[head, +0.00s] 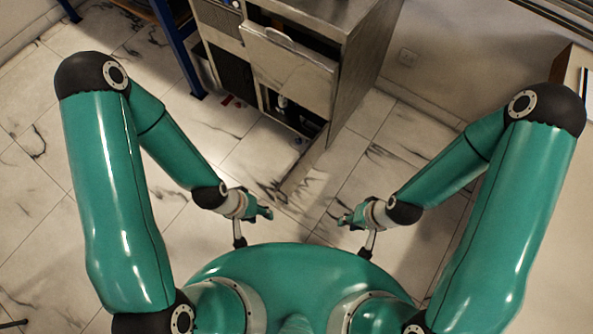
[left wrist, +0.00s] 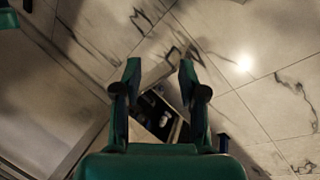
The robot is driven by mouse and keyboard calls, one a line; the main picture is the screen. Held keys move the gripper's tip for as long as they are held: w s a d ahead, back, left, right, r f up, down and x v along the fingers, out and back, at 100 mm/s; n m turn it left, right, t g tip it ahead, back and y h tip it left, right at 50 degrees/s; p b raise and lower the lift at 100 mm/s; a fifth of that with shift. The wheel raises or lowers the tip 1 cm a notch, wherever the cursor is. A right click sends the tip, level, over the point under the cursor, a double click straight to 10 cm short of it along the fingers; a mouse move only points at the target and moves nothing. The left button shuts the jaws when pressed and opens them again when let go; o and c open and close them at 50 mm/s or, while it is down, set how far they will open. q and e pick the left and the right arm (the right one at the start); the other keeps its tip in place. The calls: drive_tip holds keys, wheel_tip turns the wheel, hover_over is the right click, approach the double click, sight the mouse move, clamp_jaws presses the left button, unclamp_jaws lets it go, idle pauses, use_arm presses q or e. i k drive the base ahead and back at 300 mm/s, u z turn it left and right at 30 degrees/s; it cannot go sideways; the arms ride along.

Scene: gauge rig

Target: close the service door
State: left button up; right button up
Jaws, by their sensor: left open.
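A metal cabinet (head: 365,50) stands ahead of me, with an open lower compartment (head: 308,122) that has small items inside. A narrow panel, seemingly the service door (head: 302,168), sticks out from the compartment's right side toward me, seen nearly edge-on. My left gripper (head: 262,212) is open and empty, to the left of this panel and apart from it. In the left wrist view, its two fingers (left wrist: 160,70) are spread, with the open compartment (left wrist: 158,120) visible between and beyond them. My right gripper (head: 347,217) is on the panel's right, small, with its finger gap unclear.
A front panel with a handle (head: 278,35) sits above the opening. A blue post (head: 178,50) stands left of the cabinet. Marble floor around both grippers is clear.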

sight(294, 177)
drive_tip(key=z, duration=0.8)
drive_tip(key=k, duration=1.25)
drive_tip(key=u, duration=0.95)
drive_tip(key=i, duration=1)
